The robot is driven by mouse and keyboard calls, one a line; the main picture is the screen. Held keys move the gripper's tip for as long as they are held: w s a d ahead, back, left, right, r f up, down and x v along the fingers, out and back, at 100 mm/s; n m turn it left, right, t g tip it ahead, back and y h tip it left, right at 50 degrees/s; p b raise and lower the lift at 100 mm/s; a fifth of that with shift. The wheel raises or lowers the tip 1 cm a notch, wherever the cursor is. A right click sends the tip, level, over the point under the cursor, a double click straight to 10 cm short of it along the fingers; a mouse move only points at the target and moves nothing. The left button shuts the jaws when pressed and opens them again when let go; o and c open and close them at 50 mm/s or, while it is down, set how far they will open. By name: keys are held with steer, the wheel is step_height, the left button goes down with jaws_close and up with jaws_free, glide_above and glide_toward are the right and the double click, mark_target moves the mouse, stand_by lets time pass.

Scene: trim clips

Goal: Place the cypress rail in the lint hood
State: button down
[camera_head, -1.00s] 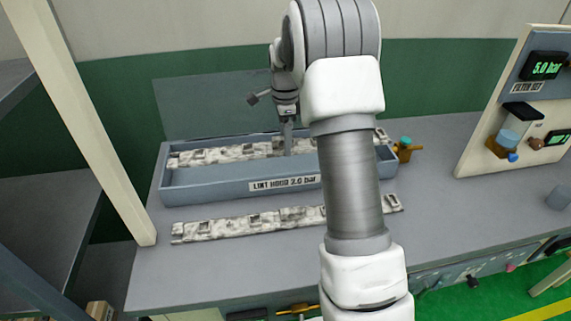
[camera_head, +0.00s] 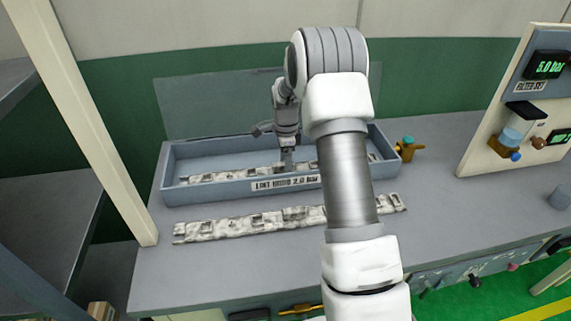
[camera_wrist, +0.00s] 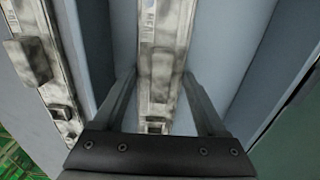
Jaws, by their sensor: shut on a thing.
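The lint hood (camera_head: 215,192) is a long blue-grey open tray on the bench, labelled "LINT HOOD 2.0 bar", with a clear panel (camera_head: 210,103) standing behind it. My gripper (camera_head: 287,163) reaches down inside it, shut on a mottled whitish rail (camera_head: 225,175). The held rail lies lengthwise within the hood walls, close behind the front wall, which hides its lower edge; I cannot tell whether it touches the floor. In the wrist view the rail (camera_wrist: 160,90) runs between my two fingers; its printed label is not fully legible. I cannot confirm which rail is cypress.
A similar mottled rail (camera_head: 245,225) lies on the bench (camera_head: 200,270) in front of the hood. A brass valve with a teal cap (camera_head: 407,149) is at the hood's right end. A filter panel (camera_head: 505,120) stands at the right. A beige post (camera_head: 85,130) is left.

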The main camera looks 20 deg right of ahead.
jaws_free()
steer(key=s+a+r+n+t, duration=0.1)
steer(key=s+a+r+n, duration=0.1)
steer(key=r, duration=0.8)
steer(key=s+a+r+n, duration=0.1)
steer(key=s+r+n, duration=0.15)
steer(key=r, duration=0.75)
steer(key=s+a+r+n+t, duration=0.2)
steer(key=s+a+r+n, duration=0.3)
steer(key=s, duration=0.5)
steer(key=s+a+n+t, duration=0.2)
steer(key=s+n, duration=0.8)
steer(key=s, duration=0.7)
steer(key=shift+s+a+r+n+t, duration=0.3)
steer(key=shift+a+n, duration=0.05)
steer(key=shift+a, duration=0.4)
